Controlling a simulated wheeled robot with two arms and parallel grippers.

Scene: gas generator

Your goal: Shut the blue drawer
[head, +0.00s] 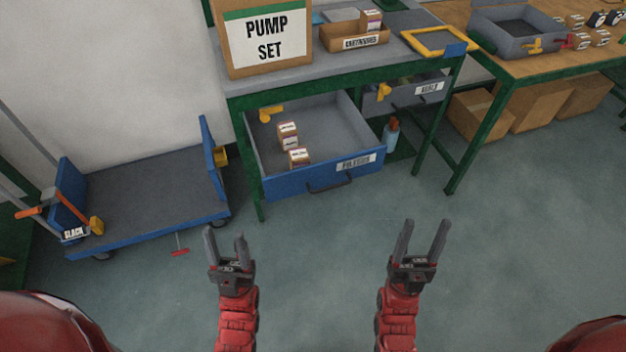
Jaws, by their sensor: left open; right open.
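The blue drawer (300,183) is pulled out below the green-framed bench, toward me. Its blue front carries a white label and a dark handle (330,185). Inside its grey tray lie several small white-and-brown boxes (289,134) and a yellow item (270,114) at the back left. My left gripper (225,238) is open and empty, in front of and below the drawer's left end. My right gripper (424,236) is open and empty, to the right of the drawer front. Both are apart from the drawer.
A blue flatbed trolley (150,235) stands left of the bench. A second, grey drawer (408,95) is right of the blue one, with a bottle (391,133) below it. A wooden bench (560,65) stands at the right, cardboard boxes (540,108) beneath. The floor ahead is clear.

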